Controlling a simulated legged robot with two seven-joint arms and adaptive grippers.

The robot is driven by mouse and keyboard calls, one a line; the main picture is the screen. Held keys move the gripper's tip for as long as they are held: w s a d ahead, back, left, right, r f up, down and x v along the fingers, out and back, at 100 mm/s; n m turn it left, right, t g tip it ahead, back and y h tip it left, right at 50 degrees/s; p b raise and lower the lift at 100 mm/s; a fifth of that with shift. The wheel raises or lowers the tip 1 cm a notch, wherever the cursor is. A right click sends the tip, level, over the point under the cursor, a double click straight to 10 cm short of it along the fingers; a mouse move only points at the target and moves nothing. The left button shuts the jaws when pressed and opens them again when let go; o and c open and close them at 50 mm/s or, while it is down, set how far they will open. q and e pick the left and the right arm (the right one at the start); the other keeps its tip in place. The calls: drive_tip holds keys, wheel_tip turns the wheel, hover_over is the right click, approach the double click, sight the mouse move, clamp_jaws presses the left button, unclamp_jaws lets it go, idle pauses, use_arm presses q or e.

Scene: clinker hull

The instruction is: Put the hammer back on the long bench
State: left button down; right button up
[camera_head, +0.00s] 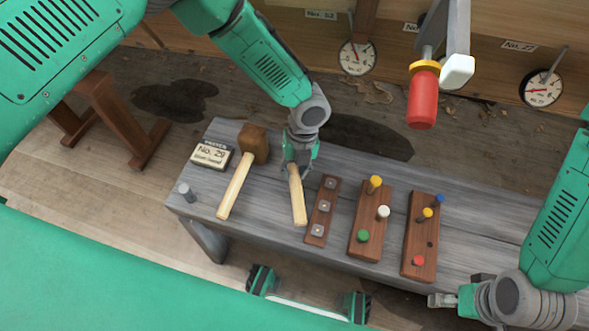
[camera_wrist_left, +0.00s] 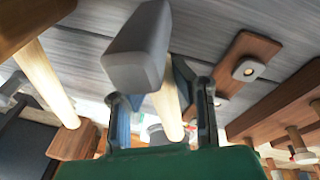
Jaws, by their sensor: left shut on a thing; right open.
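The hammer's pale wooden handle (camera_head: 297,200) points down from my left gripper (camera_head: 299,160) in the head view. The gripper hides the hammer's head there. In the left wrist view the grey hammer head (camera_wrist_left: 140,45) shows beyond my left gripper (camera_wrist_left: 162,105), with the handle between its fingers. The left gripper is shut on the hammer, over the middle of the long grey bench (camera_head: 340,165). I cannot tell whether the hammer touches the bench top. My right gripper (camera_head: 448,300) is open and empty at the bench's front right edge.
A wooden mallet (camera_head: 254,143) lies left of the hammer, near a No. 29 sign (camera_head: 211,154) and a small grey cylinder (camera_head: 186,191). A metal-studded strip (camera_head: 322,211) and peg boards (camera_head: 370,222) (camera_head: 420,238) lie right. A red cylinder (camera_head: 422,97) hangs above the far side.

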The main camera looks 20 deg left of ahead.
use_arm(q)
drive_tip(key=shift+f, duration=0.25)
drive_tip(key=c, duration=1.3)
unclamp_jaws()
drive_tip(key=p+v, duration=0.2)
drive_tip(key=s+p+v, duration=0.1)
drive_tip(key=v, duration=0.2)
drive_tip(key=p+v, duration=0.2)
drive_tip(key=v, duration=0.1)
drive_tip(key=shift+s+a+r+p, duration=0.2)
drive_tip(key=shift+s+a+p, duration=0.05)
drive_tip(key=shift+a+p, duration=0.05)
drive_tip(key=shift+f, duration=0.1)
